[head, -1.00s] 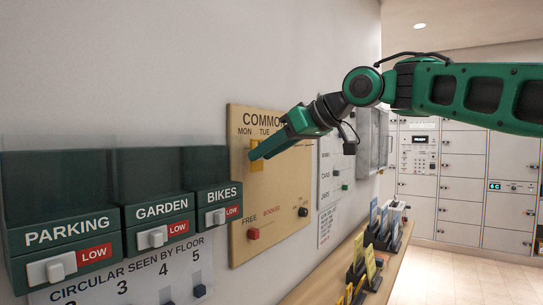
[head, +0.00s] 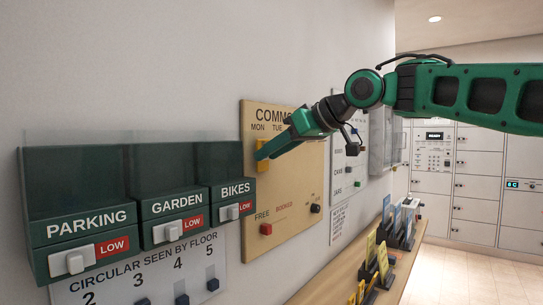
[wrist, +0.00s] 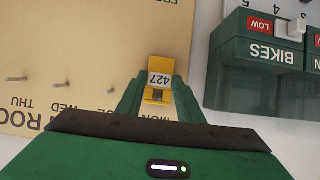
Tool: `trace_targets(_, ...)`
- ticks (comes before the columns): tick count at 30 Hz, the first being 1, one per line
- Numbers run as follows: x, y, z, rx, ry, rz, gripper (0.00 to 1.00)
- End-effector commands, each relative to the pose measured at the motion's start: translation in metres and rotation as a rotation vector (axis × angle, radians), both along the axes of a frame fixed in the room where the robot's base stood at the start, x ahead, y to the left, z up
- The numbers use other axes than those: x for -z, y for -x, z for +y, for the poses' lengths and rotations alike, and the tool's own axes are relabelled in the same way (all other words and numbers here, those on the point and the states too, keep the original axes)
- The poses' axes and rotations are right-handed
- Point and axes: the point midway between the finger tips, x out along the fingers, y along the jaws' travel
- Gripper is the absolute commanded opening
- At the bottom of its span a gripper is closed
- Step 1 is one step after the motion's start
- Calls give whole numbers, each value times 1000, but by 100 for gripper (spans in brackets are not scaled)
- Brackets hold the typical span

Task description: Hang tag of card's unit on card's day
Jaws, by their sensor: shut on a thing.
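My gripper (wrist: 157,95) is shut on a yellow tag (wrist: 160,72) marked 427, upside down in the wrist view. In the head view my gripper (head: 258,154) is at the upper left of the tan wall board (head: 284,191), where part of the yellow tag (head: 261,162) shows below MON. In the wrist view the tag is in front of the board's MON column. Bare pegs stand in the TUE (wrist: 110,90), WED (wrist: 66,76) and THU (wrist: 17,78) columns. Any MON peg is hidden, so I cannot tell whether the tag is on one. No card is readable.
Dark green bins marked PARKING (head: 82,227), GARDEN (head: 172,206) and BIKES (head: 233,190) stick out left of the board. A wooden shelf (head: 350,251) below holds stands with yellow and blue cards (head: 385,250). Lockers (head: 480,190) stand at the back.

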Motion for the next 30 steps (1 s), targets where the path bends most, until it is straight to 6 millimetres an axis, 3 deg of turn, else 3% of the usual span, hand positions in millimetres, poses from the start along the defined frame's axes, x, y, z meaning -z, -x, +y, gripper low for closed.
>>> trace_targets(8,0,0,0,0,0,0,14)
trace_targets(9,0,0,0,0,0,0,41)
trace_targets(11,0,0,0,0,0,0,55)
trace_targets(22,-2,2,-3,1,0,0,55)
trace_targets(30,-22,22,-32,3,-1,-2,55)
